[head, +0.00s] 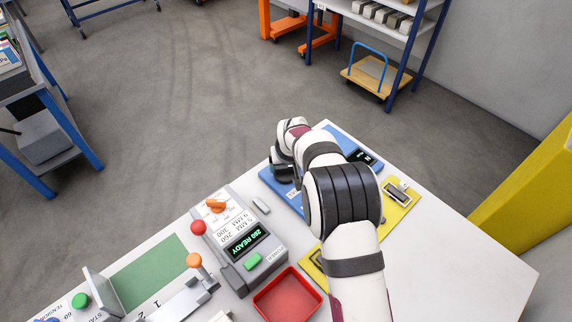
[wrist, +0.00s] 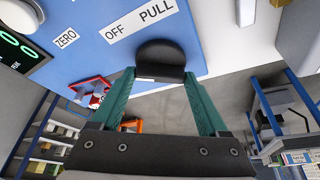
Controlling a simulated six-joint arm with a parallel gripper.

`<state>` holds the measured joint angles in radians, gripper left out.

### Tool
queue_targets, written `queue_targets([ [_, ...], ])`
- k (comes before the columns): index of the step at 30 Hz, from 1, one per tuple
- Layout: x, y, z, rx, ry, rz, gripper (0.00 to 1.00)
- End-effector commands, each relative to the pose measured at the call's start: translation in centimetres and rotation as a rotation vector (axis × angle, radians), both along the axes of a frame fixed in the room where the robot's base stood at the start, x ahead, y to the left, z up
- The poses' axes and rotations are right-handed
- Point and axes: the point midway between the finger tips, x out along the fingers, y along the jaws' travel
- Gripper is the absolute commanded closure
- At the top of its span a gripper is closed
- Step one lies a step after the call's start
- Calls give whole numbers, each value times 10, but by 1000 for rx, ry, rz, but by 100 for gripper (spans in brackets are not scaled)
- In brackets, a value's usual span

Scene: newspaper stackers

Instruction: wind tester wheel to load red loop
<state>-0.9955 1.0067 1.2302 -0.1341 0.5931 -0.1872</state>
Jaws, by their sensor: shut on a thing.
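The blue tester (head: 283,190) lies on the white table, partly hidden by my arm. Its dark display (head: 362,157) shows at its far right. In the wrist view, the tester's blue face (wrist: 70,35) carries labels reading ZERO and OFF PULL. My gripper (wrist: 160,74) has its teal fingers on either side of a dark rounded wheel (wrist: 160,53) with a small white mark, and is shut on it. A red loop-like piece (wrist: 90,82) shows at the tester's edge, left of the fingers; its tension cannot be told. In the head view my gripper (head: 283,172) is mostly hidden by the wrist.
A grey machine (head: 240,230) reading 280 READY, with an orange lever, red knob and green button, stands left of my arm. A red tray (head: 290,296) is nearer. A yellow plate (head: 402,205) lies right of my arm. The table's right part is clear.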

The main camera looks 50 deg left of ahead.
Motion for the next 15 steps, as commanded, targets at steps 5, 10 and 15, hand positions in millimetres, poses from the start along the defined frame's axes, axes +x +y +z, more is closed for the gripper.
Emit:
queue_targets([
  [5, 0, 0, 0, -1, 1, -5, 78],
  [10, 0, 0, 0, -1, 0, -46, 78],
  [15, -1, 1, 0, -1, 0, -144, 78],
])
